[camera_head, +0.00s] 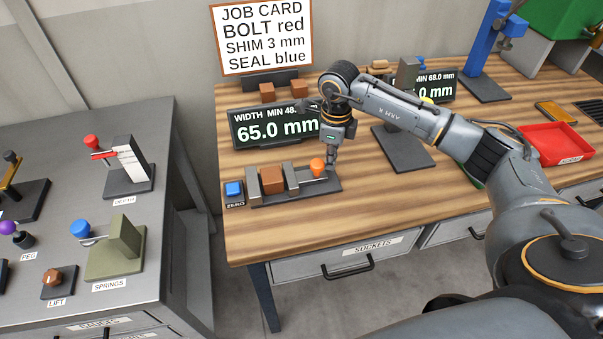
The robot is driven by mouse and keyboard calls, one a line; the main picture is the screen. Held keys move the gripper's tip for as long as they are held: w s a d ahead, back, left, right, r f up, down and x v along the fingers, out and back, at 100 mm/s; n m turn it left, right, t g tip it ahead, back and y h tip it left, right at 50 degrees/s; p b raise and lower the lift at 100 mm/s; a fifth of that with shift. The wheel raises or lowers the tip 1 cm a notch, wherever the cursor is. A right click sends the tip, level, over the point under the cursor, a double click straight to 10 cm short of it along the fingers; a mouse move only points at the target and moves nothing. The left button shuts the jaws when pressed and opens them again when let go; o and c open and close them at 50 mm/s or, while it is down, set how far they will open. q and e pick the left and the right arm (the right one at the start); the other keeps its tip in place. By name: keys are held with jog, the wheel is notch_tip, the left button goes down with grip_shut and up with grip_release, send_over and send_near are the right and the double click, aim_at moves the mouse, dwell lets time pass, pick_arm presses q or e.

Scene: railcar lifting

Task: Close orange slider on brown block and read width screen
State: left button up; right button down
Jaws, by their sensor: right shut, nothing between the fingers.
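The width gauge (330,186) lies on the wooden bench, with a brown block (271,180) between two grey jaws. The right jaw (290,178) belongs to the slider with the orange knob (317,167). The block looks close to both jaws; I cannot tell if both touch it. The width screen (272,126) behind reads 65.0 mm, with a "MIN 48" line partly hidden by my arm. My right gripper (330,165) points down, shut and empty, just right of the orange knob; I cannot tell if it touches. My left gripper is out of view.
A blue ZERO button (233,189) sits left of the gauge. A second screen (440,89), partly hidden by my right arm, and a dark-based grey stand (404,148) are to the right. A red tray (556,144) is farther right. A metal cabinet (60,135) with fixtures stands left.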

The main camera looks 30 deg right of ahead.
jog(key=shift+a, duration=0.1)
dwell(0.4)
jog(key=shift+w+a, duration=0.2)
jog(key=shift+a, duration=0.85)
jog(key=shift+r, duration=0.1)
jog(key=shift+d+r, duration=0.3)
jog(key=shift+d, duration=0.3)
jog(key=shift+s+d+r, duration=0.15)
jog(key=shift+d+r, duration=0.1)
jog(key=shift+d, duration=0.1)
notch_tip(320, 180, up, 7)
jog(key=p, duration=0.4)
jog(key=shift+f, duration=0.15)
